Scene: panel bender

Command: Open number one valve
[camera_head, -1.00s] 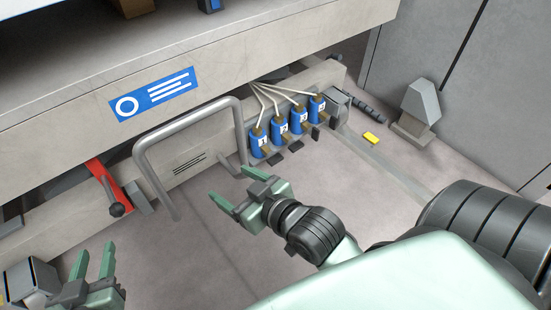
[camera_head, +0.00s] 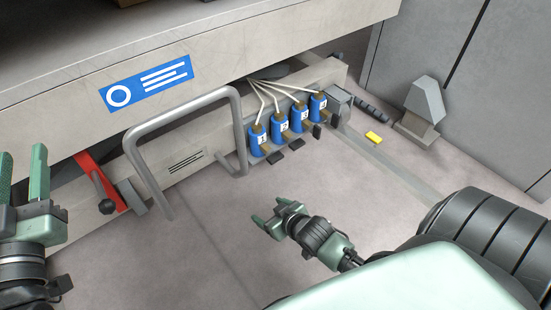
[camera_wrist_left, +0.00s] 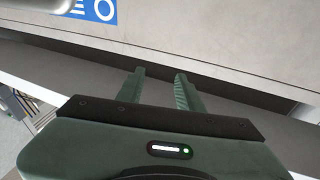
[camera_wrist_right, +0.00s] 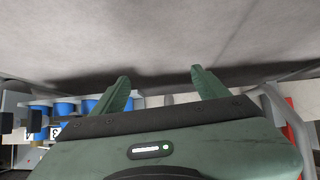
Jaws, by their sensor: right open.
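Several blue valves with white number labels stand in a row at the machine's base in the head view. The number one valve (camera_head: 258,140) is the nearest and leftmost, with a brass-coloured fitting and a dark lever at its foot. My right gripper (camera_head: 268,212) is open and empty, in front of and below that valve, apart from it. The right wrist view shows its spread fingers (camera_wrist_right: 159,76), with blue valves (camera_wrist_right: 66,108) partly hidden behind it at left. My left gripper (camera_head: 22,175) is open and empty at the far left; its fingers also show apart in the left wrist view (camera_wrist_left: 159,80).
A grey bent-tube handle (camera_head: 165,208) stands left of the valves. A red lever (camera_head: 103,180) with a black knob is further left. A yellow block (camera_head: 373,138) and a grey pedestal (camera_head: 423,108) are at right. Floor before the valves is clear.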

